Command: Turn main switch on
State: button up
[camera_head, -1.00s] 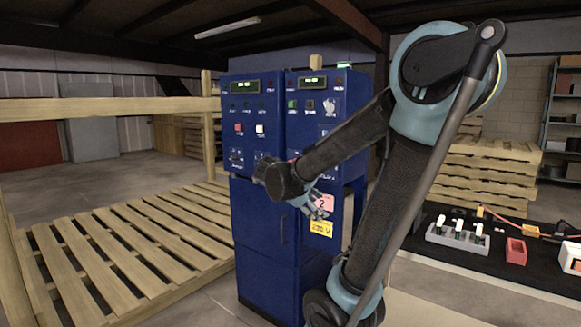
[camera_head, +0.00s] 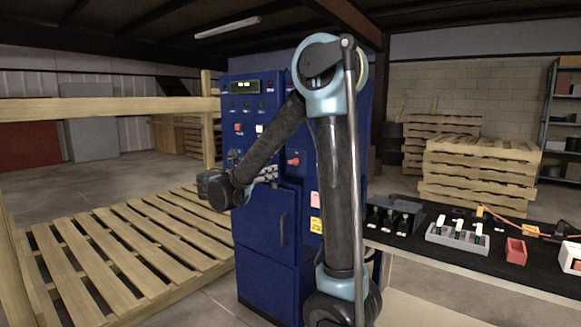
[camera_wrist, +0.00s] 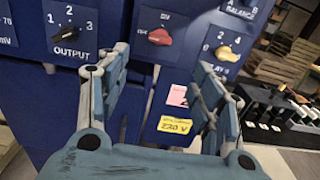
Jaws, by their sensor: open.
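The blue cabinet (camera_head: 264,240) stands in the middle of the head view. A red rotary switch (camera_head: 293,161) sits on its front, just right of my gripper (camera_head: 268,173). In the wrist view the red knob (camera_wrist: 159,37) lies sideways on a dark plate, beyond and between the open fingers of my gripper (camera_wrist: 162,68). The fingers are apart with nothing between them, and I see no contact with the knob. An OUTPUT dial (camera_wrist: 69,32) is to its left and a yellow-tipped dial (camera_wrist: 226,53) to its right. My arm hides part of the cabinet front.
Pink and yellow 230 V labels (camera_wrist: 172,125) are below the switch. A black table (camera_head: 410,243) with switches and a red box (camera_head: 515,250) stands at right. A wooden pallet (camera_head: 130,255) lies left of the cabinet; stacked pallets (camera_head: 480,165) stand behind.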

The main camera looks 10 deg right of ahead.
aim_at(292, 163)
jog(key=x, duration=1.6)
jog(key=shift+w+d+f, duration=0.1)
jog(key=shift+w+d, duration=0.1)
jog(key=shift+w, duration=0.05)
jog(key=c, duration=1.1)
